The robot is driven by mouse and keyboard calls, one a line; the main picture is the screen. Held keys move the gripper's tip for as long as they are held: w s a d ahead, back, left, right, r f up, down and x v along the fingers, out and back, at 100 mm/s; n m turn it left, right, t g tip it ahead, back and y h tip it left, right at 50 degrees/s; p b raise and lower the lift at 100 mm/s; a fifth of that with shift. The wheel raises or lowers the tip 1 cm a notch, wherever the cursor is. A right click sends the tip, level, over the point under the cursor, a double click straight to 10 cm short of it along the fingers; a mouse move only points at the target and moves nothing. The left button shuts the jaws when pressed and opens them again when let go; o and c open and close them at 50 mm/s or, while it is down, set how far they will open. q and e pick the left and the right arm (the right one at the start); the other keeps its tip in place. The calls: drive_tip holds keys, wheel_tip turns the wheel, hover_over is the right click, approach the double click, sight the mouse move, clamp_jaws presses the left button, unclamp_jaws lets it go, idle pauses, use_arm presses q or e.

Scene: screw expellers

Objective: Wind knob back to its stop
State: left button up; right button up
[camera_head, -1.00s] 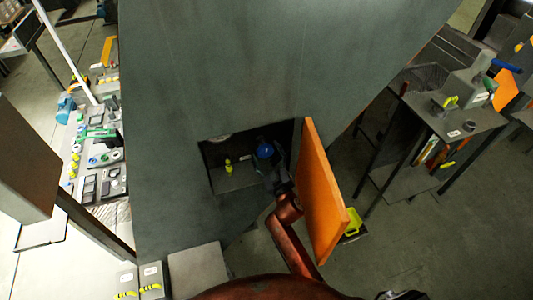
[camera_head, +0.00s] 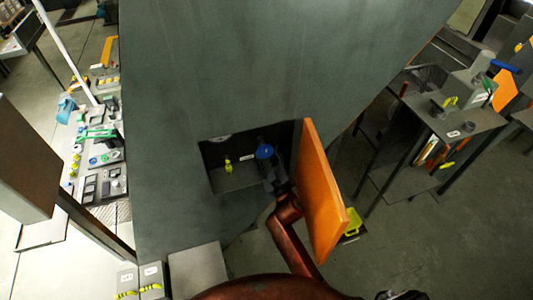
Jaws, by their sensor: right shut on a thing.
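A blue knob (camera_head: 264,151) sits inside a dark square recess in the large grey-green machine housing (camera_head: 232,90). My right arm reaches up from the bottom of the head view into this recess. My right gripper (camera_head: 270,168) is dark and small here; it is at the knob's lower side and shut on it. The fingers are partly hidden by the knob and shadow. My left gripper does not show in this view.
An orange door (camera_head: 322,190) stands open just right of my right arm, close to it. A small yellow part (camera_head: 228,165) stands in the recess, left of the knob. A grey stand (camera_head: 440,140) is at the right. A cluttered bench (camera_head: 100,150) is at the left.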

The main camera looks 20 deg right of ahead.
drive_tip(key=o, duration=1.2)
drive_tip(key=shift+s, duration=0.1)
drive_tip(key=s, duration=1.1)
drive_tip(key=shift+s+d, duration=0.2)
drive_tip(key=shift+s, duration=0.2)
drive_tip(key=shift+r, duration=0.1)
drive_tip(key=shift+s+r+p, duration=0.15)
drive_tip(key=shift+r+p, duration=10.4)
drive_tip(key=shift+r, duration=0.9)
